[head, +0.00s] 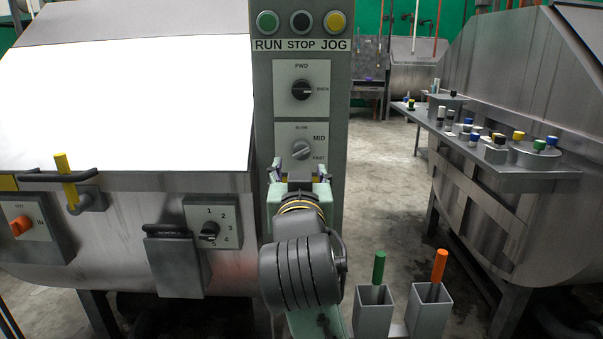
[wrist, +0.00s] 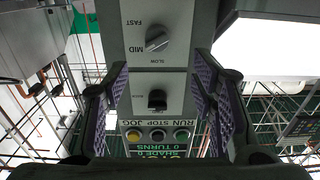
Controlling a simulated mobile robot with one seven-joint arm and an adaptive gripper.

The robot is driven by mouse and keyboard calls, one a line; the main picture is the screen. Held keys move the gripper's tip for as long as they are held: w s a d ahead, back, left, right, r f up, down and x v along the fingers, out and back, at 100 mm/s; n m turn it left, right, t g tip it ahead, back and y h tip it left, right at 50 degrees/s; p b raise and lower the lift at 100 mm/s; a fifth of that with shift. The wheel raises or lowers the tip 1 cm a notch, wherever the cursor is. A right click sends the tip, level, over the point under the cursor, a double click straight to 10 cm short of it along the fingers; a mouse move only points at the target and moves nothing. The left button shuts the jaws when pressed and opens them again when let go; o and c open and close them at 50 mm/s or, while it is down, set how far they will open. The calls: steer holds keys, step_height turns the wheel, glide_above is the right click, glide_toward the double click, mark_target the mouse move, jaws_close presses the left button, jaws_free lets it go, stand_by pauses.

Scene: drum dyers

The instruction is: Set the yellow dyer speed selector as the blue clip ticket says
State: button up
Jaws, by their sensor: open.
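The speed selector (head: 302,149) is a grey knob on a pale plate marked SLOW, MID and FAST. Its grip looks slanted toward the upper right, on the MID side. It shows inverted in the wrist view (wrist: 148,42). My gripper (head: 299,173) is open and empty in front of the panel, just below the selector in the head view. Its purple-padded fingers are spread in the wrist view (wrist: 155,105), apart from the knob. I cannot make out a blue clip ticket in either view.
Above the selector is a black FWD/BACK knob (head: 303,89), then green RUN, black STOP and yellow JOG buttons (head: 335,21). A numbered dial (head: 209,231) is at left. Square holders with green (head: 372,300) and orange sticks stand low right.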

mark_target(302, 155)
steer(key=w+p, duration=0.1)
steer(key=p, duration=0.4)
steer(key=w+p, duration=0.1)
steer(key=p, duration=0.4)
steer(key=shift+w+d+r, duration=0.15)
steer(key=shift+w+d, duration=0.05)
steer(key=shift+w, duration=0.2)
steer(key=w, duration=0.5)
steer(key=w+p, duration=0.1)
steer(key=w, duration=0.2)
steer(key=shift+f, duration=0.3)
steer(key=shift+c, duration=0.6)
steer(key=c, duration=1)
